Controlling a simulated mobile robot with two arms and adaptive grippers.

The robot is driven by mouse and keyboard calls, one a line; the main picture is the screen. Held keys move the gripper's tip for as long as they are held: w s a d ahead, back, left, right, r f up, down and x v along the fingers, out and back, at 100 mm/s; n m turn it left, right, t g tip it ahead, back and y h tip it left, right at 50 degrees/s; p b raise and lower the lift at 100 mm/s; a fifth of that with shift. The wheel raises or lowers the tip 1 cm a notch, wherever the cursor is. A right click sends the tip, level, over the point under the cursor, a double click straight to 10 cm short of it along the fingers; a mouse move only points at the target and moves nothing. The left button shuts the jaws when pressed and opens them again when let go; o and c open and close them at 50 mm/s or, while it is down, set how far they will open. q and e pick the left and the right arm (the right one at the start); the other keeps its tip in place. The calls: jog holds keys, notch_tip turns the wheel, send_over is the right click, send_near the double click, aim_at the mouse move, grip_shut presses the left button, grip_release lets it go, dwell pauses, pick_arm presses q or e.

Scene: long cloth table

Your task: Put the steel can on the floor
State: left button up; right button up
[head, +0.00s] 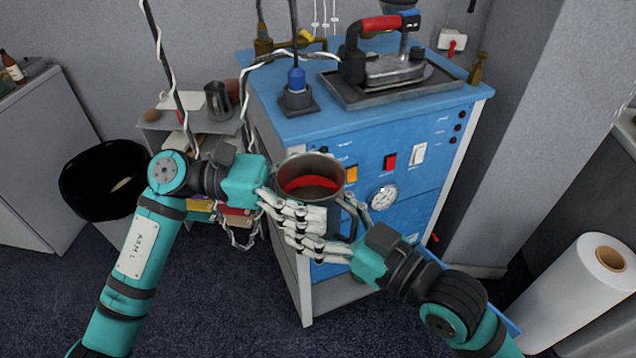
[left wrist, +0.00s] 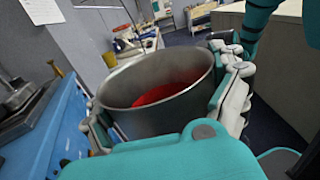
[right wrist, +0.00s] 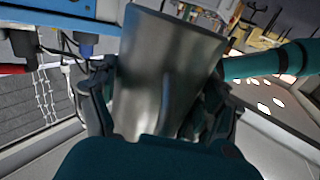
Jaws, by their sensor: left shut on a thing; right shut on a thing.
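The steel can (head: 327,206) is held up in the air between my two grippers, in front of the blue cabinet. It is open at the top, tilted a little towards the head camera, and red shows inside. My left gripper (head: 292,218) is shut on its left and near side. My right gripper (head: 350,222) is shut on its right side. The can fills the middle of the left wrist view (left wrist: 160,100) and its bare metal wall fills the right wrist view (right wrist: 165,75). The dark blue carpeted floor (head: 215,300) shows below, at the left.
A blue-topped cabinet (head: 400,150) with switches and a gauge stands right behind the can. An iron (head: 395,68) sits on it. A black bin (head: 103,180) stands at the left and a white roll (head: 575,295) at the right. The carpet at the lower left is clear.

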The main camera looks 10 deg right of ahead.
jog(key=o, duration=1.2)
